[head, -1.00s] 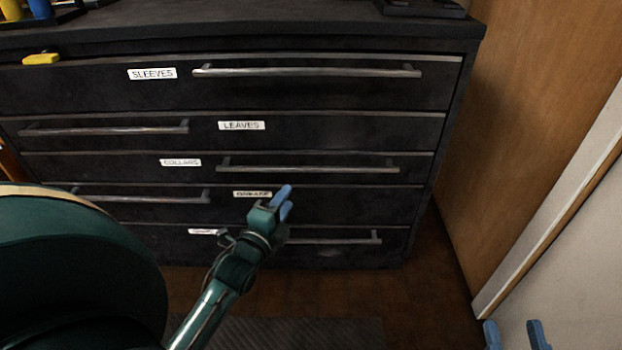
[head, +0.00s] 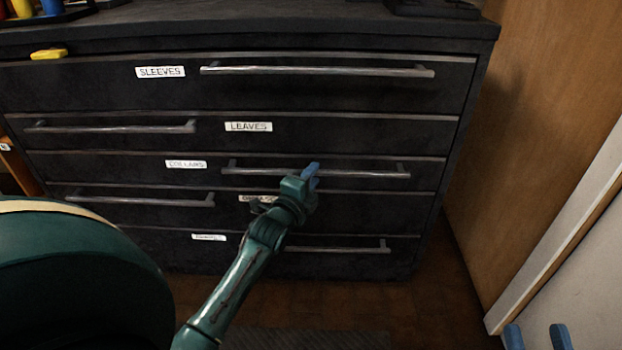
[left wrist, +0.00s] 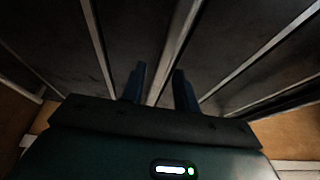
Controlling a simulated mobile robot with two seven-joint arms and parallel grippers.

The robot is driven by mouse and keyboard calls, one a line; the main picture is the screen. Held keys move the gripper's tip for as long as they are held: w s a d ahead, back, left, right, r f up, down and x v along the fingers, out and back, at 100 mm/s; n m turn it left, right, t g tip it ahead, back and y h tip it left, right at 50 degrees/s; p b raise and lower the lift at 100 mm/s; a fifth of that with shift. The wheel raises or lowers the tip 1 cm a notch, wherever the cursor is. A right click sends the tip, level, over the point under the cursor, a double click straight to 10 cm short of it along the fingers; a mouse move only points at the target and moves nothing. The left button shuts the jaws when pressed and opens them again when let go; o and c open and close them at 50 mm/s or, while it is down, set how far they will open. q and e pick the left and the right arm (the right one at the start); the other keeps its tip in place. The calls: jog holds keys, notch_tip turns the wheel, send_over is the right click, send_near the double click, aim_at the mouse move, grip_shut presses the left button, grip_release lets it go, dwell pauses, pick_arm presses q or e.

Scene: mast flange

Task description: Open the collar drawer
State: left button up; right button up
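The collar drawer is the third one down in the dark cabinet, with a white "COLLARS" label (head: 186,164) and a long metal handle (head: 370,174). Its front looks flush with the others. My left gripper (head: 312,170) is at this handle, left of its middle, and covers a short part of it. In the left wrist view its two blue fingers (left wrist: 160,85) stand apart, with a pale bar running between them. I cannot tell whether they touch it. My right gripper (head: 537,338) is low at the right edge, its blue fingers apart and empty, far from the drawer.
The sleeves drawer (head: 300,92) and leaves drawer (head: 350,132) are above, with two more drawers below, all looking closed. A wooden panel (head: 540,100) and pale panel stand at the right.

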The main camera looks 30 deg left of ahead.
pick_arm(q)
grip_shut()
pick_arm(e)
jog(key=shift+f, duration=0.1)
pick_arm(q)
jog(key=shift+s, duration=0.1)
dwell(0.3)
